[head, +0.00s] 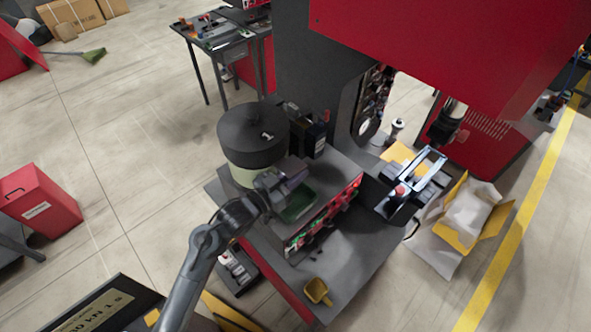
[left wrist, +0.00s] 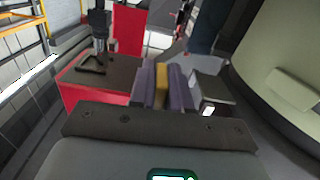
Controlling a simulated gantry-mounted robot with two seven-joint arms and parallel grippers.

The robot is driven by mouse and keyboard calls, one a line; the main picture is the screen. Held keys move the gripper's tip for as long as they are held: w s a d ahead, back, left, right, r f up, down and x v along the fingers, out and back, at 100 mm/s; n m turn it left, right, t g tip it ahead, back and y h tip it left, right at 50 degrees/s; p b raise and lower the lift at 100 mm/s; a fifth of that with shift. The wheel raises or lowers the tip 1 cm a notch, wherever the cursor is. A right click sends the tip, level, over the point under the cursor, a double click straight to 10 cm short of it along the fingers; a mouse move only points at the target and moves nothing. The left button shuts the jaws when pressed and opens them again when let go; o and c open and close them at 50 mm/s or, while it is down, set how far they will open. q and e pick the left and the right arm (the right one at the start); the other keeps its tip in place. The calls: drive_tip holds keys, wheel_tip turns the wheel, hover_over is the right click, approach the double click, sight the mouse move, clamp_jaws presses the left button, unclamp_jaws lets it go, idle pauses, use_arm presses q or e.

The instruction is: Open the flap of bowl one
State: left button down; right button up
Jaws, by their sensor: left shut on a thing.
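Bowl one (head: 253,133) is a dark cylinder marked "1" with a pale green lower part, at the back left of the grey table. In the left wrist view its pale wall (left wrist: 275,40) fills the right side, with a small raised tab on it. My left gripper (head: 290,175) is at the bowl's lower right side. In the left wrist view its grey-purple fingers (left wrist: 163,86) are shut on a narrow yellow piece (left wrist: 162,84). I cannot tell whether that piece is the flap.
A green-floored tray (head: 297,204) lies just below the left gripper. A red rail with parts (head: 325,212) crosses the table. A yellow scoop (head: 318,291) lies near the front edge. A dark box (head: 308,134) stands close right of the bowl.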

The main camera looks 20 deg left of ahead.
use_arm(q)
drive_tip(key=shift+r+n, duration=0.15)
drive_tip(key=shift+n, duration=0.15)
use_arm(e)
drive_tip(key=shift+a+r, duration=0.1)
drive_tip(key=shift+r, duration=0.45)
use_arm(q)
drive_tip(key=c, duration=1.2)
unclamp_jaws()
drive_tip(key=shift+o, duration=0.2)
drive_tip(key=shift+s, duration=0.1)
use_arm(e)
drive_tip(key=shift+f, duration=0.15)
use_arm(q)
drive_tip(key=shift+s+a, duration=0.2)
drive_tip(key=shift+s, duration=0.1)
drive_tip(key=b+v, duration=0.2)
drive_tip(key=v, duration=0.8)
use_arm(e)
drive_tip(key=shift+f, duration=1.15)
